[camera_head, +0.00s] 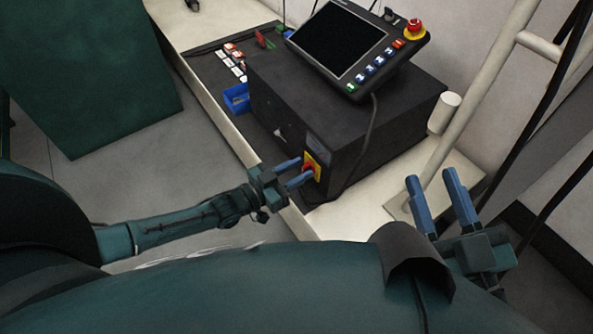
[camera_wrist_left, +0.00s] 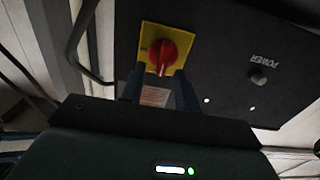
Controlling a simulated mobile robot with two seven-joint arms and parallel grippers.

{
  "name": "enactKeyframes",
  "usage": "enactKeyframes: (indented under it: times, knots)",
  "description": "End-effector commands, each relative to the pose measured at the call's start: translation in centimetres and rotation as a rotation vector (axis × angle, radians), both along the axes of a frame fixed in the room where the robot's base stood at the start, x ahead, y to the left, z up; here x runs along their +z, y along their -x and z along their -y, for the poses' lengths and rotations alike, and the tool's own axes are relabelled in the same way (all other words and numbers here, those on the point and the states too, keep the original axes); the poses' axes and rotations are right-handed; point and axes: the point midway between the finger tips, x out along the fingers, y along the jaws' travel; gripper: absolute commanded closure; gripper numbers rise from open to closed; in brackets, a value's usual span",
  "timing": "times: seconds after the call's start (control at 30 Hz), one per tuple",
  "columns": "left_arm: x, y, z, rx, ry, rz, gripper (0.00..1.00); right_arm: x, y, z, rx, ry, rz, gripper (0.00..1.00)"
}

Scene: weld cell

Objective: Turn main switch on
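The main switch is a red rotary knob on a yellow plate (camera_head: 312,165), on the end face of a black control box (camera_head: 350,115). In the left wrist view the red knob (camera_wrist_left: 163,56) sits on its yellow plate (camera_wrist_left: 147,34), above the fingers. My left gripper (camera_head: 300,172) has its two blue fingers apart and pointing at the knob. In the left wrist view its fingertips (camera_wrist_left: 155,80) reach the lower edge of the knob; I cannot tell whether they touch it. My right gripper (camera_head: 436,190) is open and empty, away from the box.
A teach pendant (camera_head: 345,45) with a red emergency stop (camera_head: 414,29) lies on the box. A black cable (camera_head: 367,140) hangs beside the switch face. A blue bin (camera_head: 236,98) stands left of the box. A pale post (camera_head: 480,105) rises at right. A POWER knob (camera_wrist_left: 258,78) is on the switch face.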

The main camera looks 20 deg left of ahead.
Motion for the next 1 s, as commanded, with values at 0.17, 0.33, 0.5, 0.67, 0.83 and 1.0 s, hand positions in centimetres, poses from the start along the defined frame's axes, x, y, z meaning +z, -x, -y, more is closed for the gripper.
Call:
enactKeyframes:
  times: [0.17, 0.33, 0.5, 0.67, 0.83, 1.0]
  knots:
    - [0.02, 0.01, -0.01, 0.0, 0.0, 0.0, 0.71, 0.02, 0.03, -0.02, 0.001, 0.0, 0.001, 0.64]
    - [0.02, 0.01, -0.02, 0.0, 0.0, 0.0, 0.85, -0.13, 0.03, -0.03, 0.001, 0.001, -0.002, 0.64]
    - [0.02, 0.02, -0.03, 0.0, 0.001, 0.001, 0.98, -0.36, 0.0, -0.04, -0.001, 0.002, -0.007, 0.64]
    - [0.02, 0.03, -0.03, 0.0, 0.0, 0.0, 1.0, -0.44, -0.05, -0.03, -0.004, -0.001, -0.009, 0.64]
    - [0.03, 0.04, -0.03, 0.0, -0.005, 0.004, 1.0, -0.36, -0.09, -0.01, -0.007, -0.004, -0.009, 0.64]
    - [0.08, 0.07, 0.04, 0.001, -0.036, 0.029, 1.0, -0.27, -0.04, 0.01, -0.008, -0.004, -0.014, 0.64]
